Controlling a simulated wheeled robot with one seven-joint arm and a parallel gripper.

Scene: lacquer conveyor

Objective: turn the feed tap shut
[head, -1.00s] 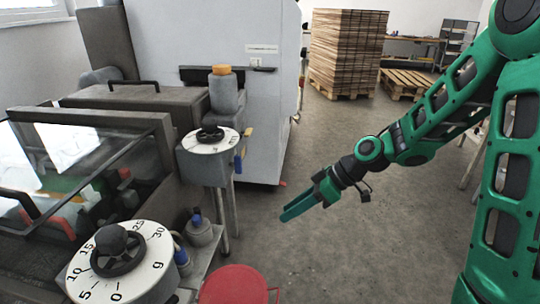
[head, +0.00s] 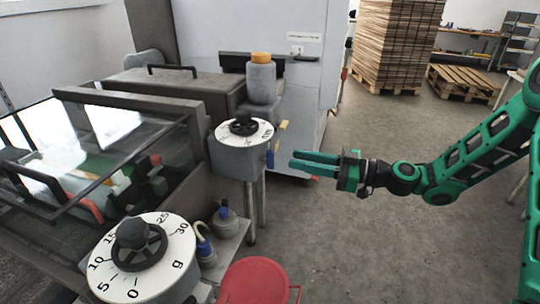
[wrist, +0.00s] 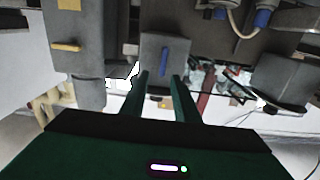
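A blue lever (head: 270,158) hangs down on the right side of the grey housing (head: 238,158) under the rear dial. A yellow lever (head: 283,125) sticks out just behind it. I cannot tell by any label which lever is the feed tap. My gripper (head: 291,160) is open and empty, just right of the blue lever, with its fingers pointing left at about its height in the picture. In the wrist view a blue lever (wrist: 163,60) on a grey box lies just beyond and between the fingertips (wrist: 160,76). A yellow lever (wrist: 66,46) shows further left there.
A front dial (head: 178,240) with a black handwheel stands at lower left. A red round-topped object (head: 255,283) is at the bottom. A tall pale cabinet (head: 290,70) stands behind the levers. Stacked boards (head: 393,45) and a pallet (head: 465,85) are further back. The middle floor is clear.

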